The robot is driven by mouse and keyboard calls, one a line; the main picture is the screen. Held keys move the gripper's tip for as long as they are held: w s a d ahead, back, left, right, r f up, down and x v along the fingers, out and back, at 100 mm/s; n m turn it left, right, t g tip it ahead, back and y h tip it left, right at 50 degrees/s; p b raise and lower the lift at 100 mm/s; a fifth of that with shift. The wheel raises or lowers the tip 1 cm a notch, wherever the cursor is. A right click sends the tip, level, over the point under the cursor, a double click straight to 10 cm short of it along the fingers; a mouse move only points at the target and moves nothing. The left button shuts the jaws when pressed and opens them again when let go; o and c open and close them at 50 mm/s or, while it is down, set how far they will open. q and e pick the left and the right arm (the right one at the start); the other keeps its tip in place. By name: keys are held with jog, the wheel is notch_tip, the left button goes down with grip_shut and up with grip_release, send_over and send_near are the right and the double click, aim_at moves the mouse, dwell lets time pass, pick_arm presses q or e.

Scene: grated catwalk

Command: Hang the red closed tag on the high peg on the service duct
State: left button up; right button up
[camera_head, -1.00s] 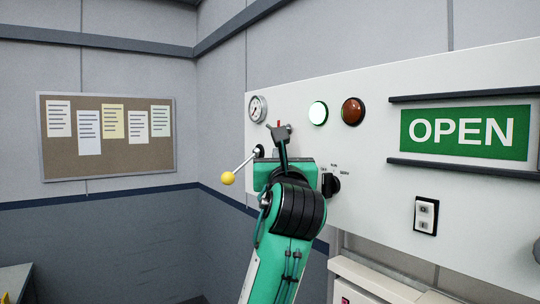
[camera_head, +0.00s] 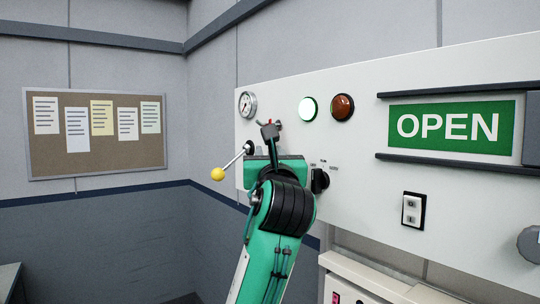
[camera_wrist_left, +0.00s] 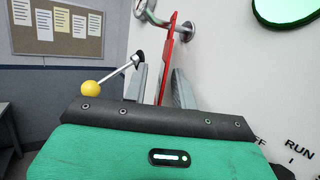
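The red tag (camera_wrist_left: 164,62) shows nearly edge-on in the left wrist view, so its lettering is hidden. It stands upright between the two fingers of my left gripper (camera_wrist_left: 159,88), with a gap visible on either side. The metal peg (camera_wrist_left: 188,29) juts from the white service duct (camera_head: 360,165) beside the tag's upper part. The tag appears to be on the peg, though the contact is not fully clear. In the head view, my left gripper (camera_head: 270,136) hides most of the tag; only a red sliver (camera_head: 270,122) shows. My right gripper is out of view.
A yellow-knobbed lever (camera_head: 218,174) sticks out left of my gripper. A green OPEN sign (camera_head: 450,127) sits between rails at right.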

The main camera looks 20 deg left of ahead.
pick_arm(q)
jog(key=shift+r, duration=0.1)
dwell(0.3)
jog(key=s+a+r, duration=0.2)
jog(key=s+a, duration=0.5)
jog(key=s, duration=0.1)
jog(key=a+f+n+g+y+b, duration=0.1)
jog(key=a+f+y+b, duration=0.1)
jog(key=f, duration=1.3)
jog(key=a+f+n+g+y+b, duration=0.1)
jog(key=a+f+y+b, duration=0.1)
jog(key=f, duration=1.3)
jog(key=shift+s+a+f+n+b, duration=0.15)
jog(key=shift+a+f+n+b, duration=0.25)
jog(key=shift+b, duration=0.35)
